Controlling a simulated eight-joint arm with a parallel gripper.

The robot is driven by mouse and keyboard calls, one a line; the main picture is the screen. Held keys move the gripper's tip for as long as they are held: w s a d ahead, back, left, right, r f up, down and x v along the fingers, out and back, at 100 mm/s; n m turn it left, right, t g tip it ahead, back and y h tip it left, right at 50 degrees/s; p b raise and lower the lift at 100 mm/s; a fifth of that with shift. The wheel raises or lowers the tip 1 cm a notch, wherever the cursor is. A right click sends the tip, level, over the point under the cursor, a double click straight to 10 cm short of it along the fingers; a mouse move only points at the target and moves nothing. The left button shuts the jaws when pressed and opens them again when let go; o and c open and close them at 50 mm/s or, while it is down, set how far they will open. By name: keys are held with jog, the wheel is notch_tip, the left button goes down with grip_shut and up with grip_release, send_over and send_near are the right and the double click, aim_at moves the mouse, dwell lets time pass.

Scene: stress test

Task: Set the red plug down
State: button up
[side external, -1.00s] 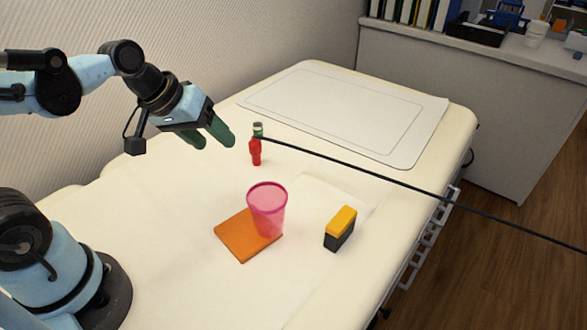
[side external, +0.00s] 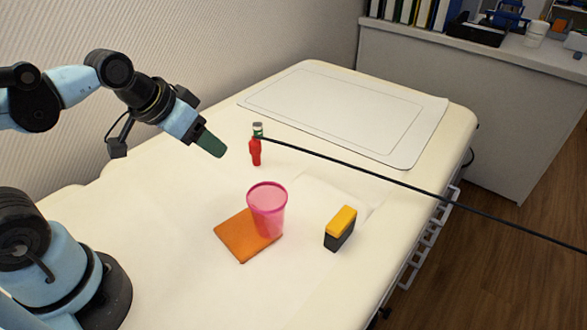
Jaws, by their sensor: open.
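The red plug (side external: 255,152) stands upright on the cream padded surface in the side external view. A black cable runs from its upper part toward the right edge. A small green and white item (side external: 258,130) shows just behind its top. My gripper (side external: 213,147) is in the air to the left of the plug, apart from it, with its green fingers pointing down and right. The fingers overlap in this view, so the gap between them is hidden. Nothing shows between them; the gripper is open.
A pink translucent cup (side external: 267,210) stands on an orange square (side external: 232,242) in front of the plug. A yellow and black block (side external: 340,228) stands to the right. A white mat (side external: 340,112) lies at the back. The cable (side external: 400,182) crosses the surface to the right.

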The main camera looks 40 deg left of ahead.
jog(key=w+m+g+h, duration=0.2)
jog(key=w+h, duration=0.1)
jog(key=w, duration=0.2)
jog(key=m+h, duration=0.9)
jog(key=m, duration=0.2)
send_near(253, 138)
jog(key=f, duration=0.1)
jog(key=shift+t+h, duration=0.3)
jog(key=x, duration=0.6)
jog(key=shift+w+a+f, duration=0.1)
jog(key=shift+w+f, duration=0.1)
jog(key=shift+w, duration=0.05)
jog(key=shift+x, duration=2.75)
jog(key=shift+s+r, duration=0.1)
jog(key=shift+r, duration=0.1)
grip_shut()
